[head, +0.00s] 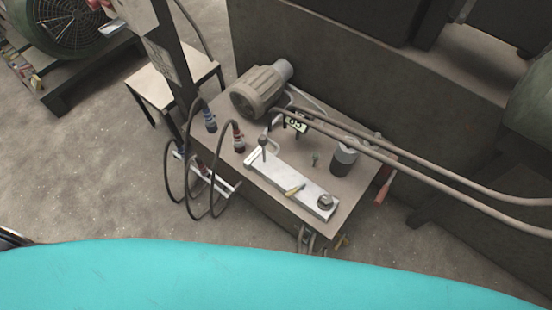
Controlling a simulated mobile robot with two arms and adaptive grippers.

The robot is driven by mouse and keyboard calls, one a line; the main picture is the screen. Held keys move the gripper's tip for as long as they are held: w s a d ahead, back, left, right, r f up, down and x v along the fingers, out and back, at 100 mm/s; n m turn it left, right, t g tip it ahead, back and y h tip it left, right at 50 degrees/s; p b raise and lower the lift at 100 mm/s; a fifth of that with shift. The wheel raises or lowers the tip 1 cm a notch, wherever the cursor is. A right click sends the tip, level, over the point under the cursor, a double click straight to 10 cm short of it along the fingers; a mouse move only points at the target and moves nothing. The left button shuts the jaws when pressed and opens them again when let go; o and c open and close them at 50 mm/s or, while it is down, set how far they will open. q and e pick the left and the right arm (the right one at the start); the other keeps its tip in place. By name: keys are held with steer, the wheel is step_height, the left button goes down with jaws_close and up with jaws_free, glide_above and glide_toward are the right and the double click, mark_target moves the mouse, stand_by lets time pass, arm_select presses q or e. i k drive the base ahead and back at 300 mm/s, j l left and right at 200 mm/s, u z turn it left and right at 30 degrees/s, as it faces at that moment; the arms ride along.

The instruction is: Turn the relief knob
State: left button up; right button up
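The power unit's tabletop (225,160) stands in the middle of the view. On it lies a pale manifold block (272,174). At the block's near right end is a round grey knob (325,202); I cannot tell for sure whether it is the relief knob. A ball-topped lever (263,142) stands at the block's far left end. No gripper can be made out, and nothing touches these parts.
A motor (257,92) and a dark cylinder (344,161) stand on the unit. Hoses loop at its left, and long hoses (420,172) run right. A pale stool (165,84) stands behind left. A large turquoise surface (230,275) fills the bottom foreground.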

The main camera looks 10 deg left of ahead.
mark_target(325, 202)
steer(key=k+j+u, duration=0.15)
steer(key=j, duration=0.35)
steer(key=k+j+u, duration=0.2)
steer(key=j, duration=0.3)
steer(key=j+u, duration=0.15)
steer(key=j, duration=0.35)
steer(key=i, duration=0.05)
